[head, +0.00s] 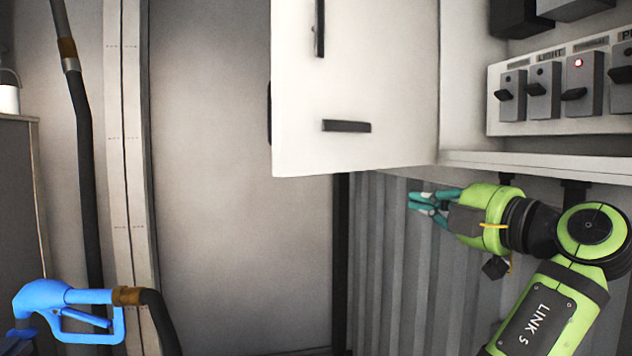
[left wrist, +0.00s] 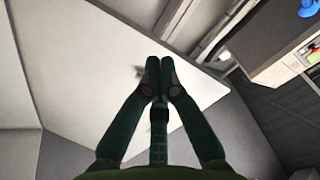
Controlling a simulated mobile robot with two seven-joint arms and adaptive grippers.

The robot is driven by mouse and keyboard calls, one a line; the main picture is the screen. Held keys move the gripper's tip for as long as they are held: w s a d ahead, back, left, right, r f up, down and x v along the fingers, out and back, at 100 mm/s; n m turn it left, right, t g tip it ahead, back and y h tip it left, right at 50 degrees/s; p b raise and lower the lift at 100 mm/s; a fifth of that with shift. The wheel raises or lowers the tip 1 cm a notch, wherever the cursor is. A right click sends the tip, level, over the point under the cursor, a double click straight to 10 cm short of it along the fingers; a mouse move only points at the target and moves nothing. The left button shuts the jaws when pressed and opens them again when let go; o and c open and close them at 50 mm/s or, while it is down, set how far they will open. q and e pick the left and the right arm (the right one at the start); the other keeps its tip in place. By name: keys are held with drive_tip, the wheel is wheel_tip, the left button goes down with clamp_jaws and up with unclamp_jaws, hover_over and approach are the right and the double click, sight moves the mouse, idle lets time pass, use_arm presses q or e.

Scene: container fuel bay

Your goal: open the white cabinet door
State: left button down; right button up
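The white cabinet door (head: 375,70) stands swung out at the upper middle of the head view. It carries a dark vertical handle (head: 319,28) near its left edge and a short dark horizontal bar (head: 347,126) lower down. To its right the cabinet inside (head: 470,100) is exposed. My left gripper (head: 412,202), green with teal fingers, is below the door's lower right part, apart from it in the picture. In the left wrist view its fingers (left wrist: 160,72) are together with nothing seen between them, before a large white panel (left wrist: 85,75). My right gripper is not in view.
A switch panel (head: 560,87) with several dark switches and one red light is at the upper right, above a white ledge (head: 540,165). A blue fuel nozzle (head: 70,310) with a black hose hangs at the lower left. Grey corrugated wall (head: 390,290) lies behind my arm.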

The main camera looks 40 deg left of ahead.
sight(301, 137)
use_arm(q)
drive_tip(key=s+r+n+g, duration=0.3)
drive_tip(key=s+r+n, duration=0.65)
drive_tip(key=s, duration=0.35)
drive_tip(key=shift+m+g+y, duration=0.25)
drive_tip(key=shift+g+y, duration=0.05)
drive_tip(key=shift+g, duration=0.1)
drive_tip(key=w+a+p, duration=0.1)
drive_tip(key=a, duration=0.3)
drive_tip(key=a+p, duration=0.2)
drive_tip(key=a, duration=0.2)
drive_tip(key=w+a+p, duration=0.1)
drive_tip(key=a+p, duration=0.1)
drive_tip(key=a, duration=0.1)
drive_tip(key=shift+w+a+r, duration=0.15)
drive_tip(key=shift+w+a, duration=0.15)
drive_tip(key=shift+a, duration=0.1)
drive_tip(key=shift+w+a, duration=0.15)
drive_tip(key=shift+a, duration=0.45)
drive_tip(key=shift+d, duration=0.1)
